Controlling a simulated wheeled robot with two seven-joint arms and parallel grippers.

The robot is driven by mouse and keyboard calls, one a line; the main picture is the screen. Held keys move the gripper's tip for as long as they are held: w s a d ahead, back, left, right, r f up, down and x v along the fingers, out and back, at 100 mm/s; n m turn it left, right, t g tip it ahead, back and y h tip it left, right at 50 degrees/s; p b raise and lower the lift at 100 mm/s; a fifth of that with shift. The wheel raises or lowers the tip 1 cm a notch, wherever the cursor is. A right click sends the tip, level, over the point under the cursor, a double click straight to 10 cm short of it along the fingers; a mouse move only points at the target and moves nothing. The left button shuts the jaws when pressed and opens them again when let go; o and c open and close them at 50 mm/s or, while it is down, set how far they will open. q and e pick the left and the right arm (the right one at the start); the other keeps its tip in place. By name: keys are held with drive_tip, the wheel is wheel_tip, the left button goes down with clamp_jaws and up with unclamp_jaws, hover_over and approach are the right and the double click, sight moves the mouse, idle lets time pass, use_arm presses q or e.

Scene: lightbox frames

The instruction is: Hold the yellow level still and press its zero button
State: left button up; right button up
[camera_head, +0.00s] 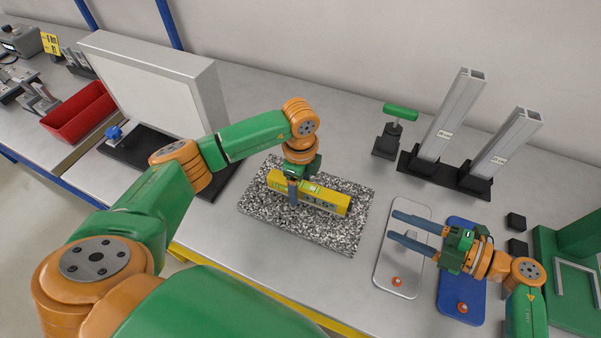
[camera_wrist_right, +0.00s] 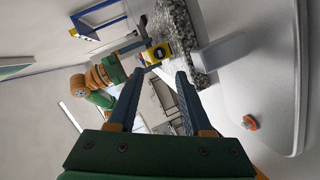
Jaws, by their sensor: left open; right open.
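The yellow level (camera_head: 326,199) lies on a speckled granite plate (camera_head: 343,234) in the middle of the table, with a display on its front face. My left gripper (camera_head: 293,192) points down at the level's left part, its fingers at the level; the far finger is hidden. It is open. My right gripper (camera_head: 398,227) is open and empty, its fingers pointing left above a white board, apart from the level. In the right wrist view the level (camera_wrist_right: 157,53) shows beyond the right fingertips (camera_wrist_right: 158,73). I cannot make out the zero button.
A white board (camera_head: 383,272) and a blue board (camera_head: 452,312), each with an orange knob, lie to the right. Aluminium profiles (camera_head: 450,115) and a green-handled tool (camera_head: 388,138) stand behind. A lightbox (camera_head: 150,80) and a red bin (camera_head: 80,112) are at left.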

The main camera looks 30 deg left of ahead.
use_arm(q)
drive_tip(key=shift+f, duration=0.5)
clamp_jaws()
drive_tip(key=c, duration=0.6)
unclamp_jaws()
clamp_jaws()
use_arm(e)
clamp_jaws()
idle(0.6)
